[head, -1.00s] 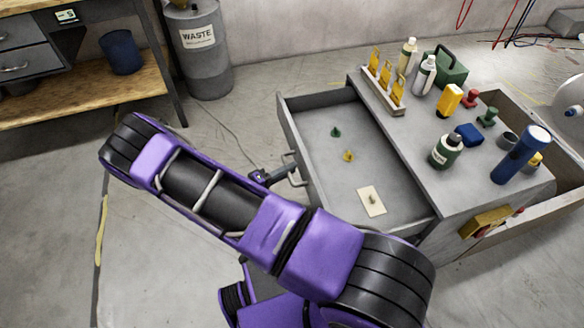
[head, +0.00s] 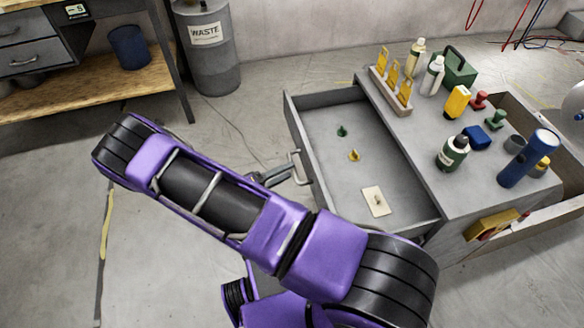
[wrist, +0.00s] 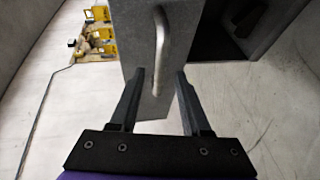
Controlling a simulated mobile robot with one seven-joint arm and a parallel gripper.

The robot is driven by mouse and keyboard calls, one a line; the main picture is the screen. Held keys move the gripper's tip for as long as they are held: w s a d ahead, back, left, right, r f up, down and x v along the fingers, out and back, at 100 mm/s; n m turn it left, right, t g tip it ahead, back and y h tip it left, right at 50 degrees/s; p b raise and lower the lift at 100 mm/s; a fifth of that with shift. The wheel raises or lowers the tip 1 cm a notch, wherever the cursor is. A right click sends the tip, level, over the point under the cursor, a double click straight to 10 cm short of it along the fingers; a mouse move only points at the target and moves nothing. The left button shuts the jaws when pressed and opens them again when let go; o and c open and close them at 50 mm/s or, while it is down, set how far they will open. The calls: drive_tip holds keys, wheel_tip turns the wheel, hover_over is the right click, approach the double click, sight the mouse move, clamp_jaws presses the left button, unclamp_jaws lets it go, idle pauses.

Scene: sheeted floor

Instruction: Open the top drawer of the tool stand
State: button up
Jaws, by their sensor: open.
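The tool stand (head: 458,200) is a grey cabinet at the right of the head view. Its top drawer (head: 335,178) is pulled well out to the left, with its inside showing. A metal bar handle (head: 298,167) is on the drawer's front; it also shows in the wrist view (wrist: 159,45). My gripper (head: 280,176) is at the handle, partly hidden behind my purple arm. In the wrist view my gripper (wrist: 160,72) is open, its two dark fingers apart with the handle's near end between them. Whether a finger touches the handle I cannot tell.
The drawer holds a green piece (head: 342,131), a yellow piece (head: 354,155) and a pale card (head: 376,201). Bottles and tools crowd the stand's top. A waste drum (head: 207,50) and a workbench (head: 85,95) stand behind. The floor at left is clear.

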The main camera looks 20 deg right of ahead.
drive_tip(key=v, duration=1.4)
drive_tip(key=shift+w+r, duration=0.1)
